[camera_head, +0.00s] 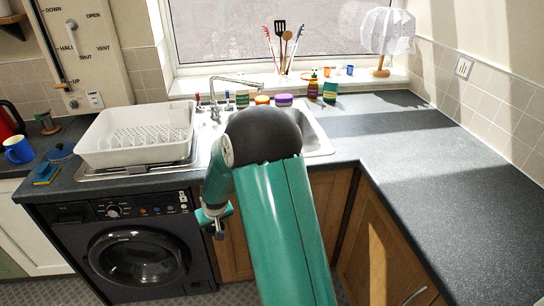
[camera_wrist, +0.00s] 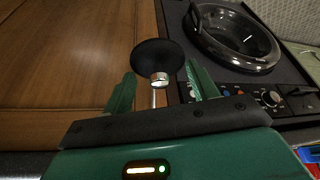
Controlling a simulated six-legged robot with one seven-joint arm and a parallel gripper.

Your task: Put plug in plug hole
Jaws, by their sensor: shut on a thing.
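The plug (camera_wrist: 157,56) is a black round disc with a short metal stem. In the wrist view it sits between the two green fingers of my gripper (camera_wrist: 160,86), which is shut on it. In the head view my gripper (camera_head: 218,222) hangs in front of the counter, below its front edge, beside the washing machine. The plug is too small to make out clearly there. The steel sink (camera_head: 318,138) is set in the counter behind my arm. My arm covers most of its bowl, and the plug hole is hidden.
A tap (camera_head: 213,96) stands behind the sink. A white dish rack (camera_head: 125,150) is left of it. Bottles and pots line the back by the window. The washing machine (camera_head: 130,250) and wooden cupboards are below. The right-hand counter (camera_head: 440,165) is clear.

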